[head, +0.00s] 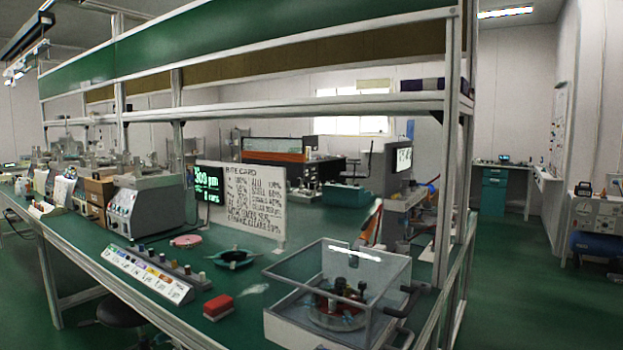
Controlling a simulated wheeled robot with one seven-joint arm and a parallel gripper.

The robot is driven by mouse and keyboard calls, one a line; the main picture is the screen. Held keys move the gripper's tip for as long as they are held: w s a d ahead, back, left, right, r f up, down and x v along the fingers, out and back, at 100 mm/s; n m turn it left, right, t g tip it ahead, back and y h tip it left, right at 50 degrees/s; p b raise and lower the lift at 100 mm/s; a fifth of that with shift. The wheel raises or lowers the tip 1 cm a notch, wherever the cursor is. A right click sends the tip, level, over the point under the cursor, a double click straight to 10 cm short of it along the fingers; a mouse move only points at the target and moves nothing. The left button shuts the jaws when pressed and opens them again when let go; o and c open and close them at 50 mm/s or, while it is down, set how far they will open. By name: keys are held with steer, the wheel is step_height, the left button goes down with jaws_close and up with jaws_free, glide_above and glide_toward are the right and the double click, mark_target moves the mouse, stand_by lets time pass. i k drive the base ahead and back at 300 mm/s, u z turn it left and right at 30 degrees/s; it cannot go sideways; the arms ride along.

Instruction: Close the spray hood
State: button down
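The spray hood (385,268) is a clear, box-shaped cover at the front right end of the green bench. It stands around a light grey base (290,332) that holds a round plate (337,316) with several small dark and coloured parts on it. Dark bar handles (408,303) show at its right side. I cannot tell from this view how far the hood is open. My gripper is not in view.
A red block (218,307) and a teal ring-shaped dish (234,258) lie left of the hood. A labelled strip (150,275) with small knobs runs along the front edge. A white lettered board (258,205) stands behind. Open floor (515,300) lies to the right.

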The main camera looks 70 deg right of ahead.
mark_target(395, 313)
steer(key=z, duration=0.7)
steer(key=i, duration=1)
steer(key=z, duration=0.75)
